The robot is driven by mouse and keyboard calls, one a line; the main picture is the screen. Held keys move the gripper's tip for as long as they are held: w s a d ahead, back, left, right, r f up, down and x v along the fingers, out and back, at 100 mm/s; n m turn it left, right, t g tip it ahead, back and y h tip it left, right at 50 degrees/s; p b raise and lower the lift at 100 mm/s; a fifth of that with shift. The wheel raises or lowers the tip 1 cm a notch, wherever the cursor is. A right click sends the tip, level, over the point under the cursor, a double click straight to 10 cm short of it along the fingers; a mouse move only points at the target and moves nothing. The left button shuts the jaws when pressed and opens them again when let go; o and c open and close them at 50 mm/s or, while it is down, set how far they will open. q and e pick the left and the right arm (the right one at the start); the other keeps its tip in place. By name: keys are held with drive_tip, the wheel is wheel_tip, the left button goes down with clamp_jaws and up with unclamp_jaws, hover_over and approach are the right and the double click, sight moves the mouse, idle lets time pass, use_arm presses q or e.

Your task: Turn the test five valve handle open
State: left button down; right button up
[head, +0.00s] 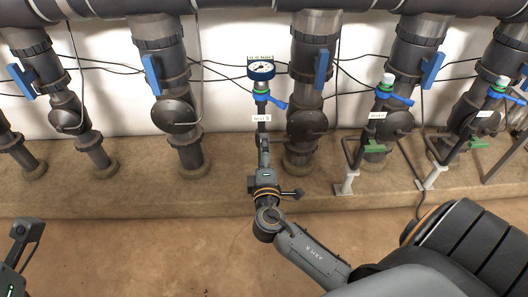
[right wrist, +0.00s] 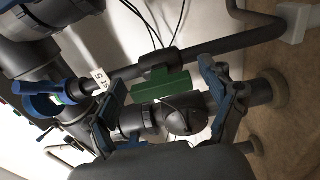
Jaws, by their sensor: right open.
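The test five valve shows in the right wrist view as a green handle (right wrist: 165,85) on a dark pipe, beside a white label (right wrist: 102,80) ending in 5. In the head view the label (head: 262,118) hangs below a gauge, and my right gripper hides the green handle. My right gripper (head: 264,150) is in front of this pipe. In the right wrist view its open fingers (right wrist: 160,76) stand on either side of the green handle, with gaps; whether they touch it I cannot tell. A dark part of my left arm (head: 22,240) shows at the lower left edge; its jaws are unclear.
A round gauge (head: 261,70) and a blue lever (head: 271,99) sit above the label. Similar test pipes to the right carry green handles (head: 373,147) and blue levers (head: 394,96). Thick grey pipes with blue handles (head: 151,74) stand behind on a concrete ledge (head: 110,199). The floor in front is clear.

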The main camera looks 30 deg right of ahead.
drive_tip(key=shift+s, duration=0.1)
drive_tip(key=v, duration=1.2)
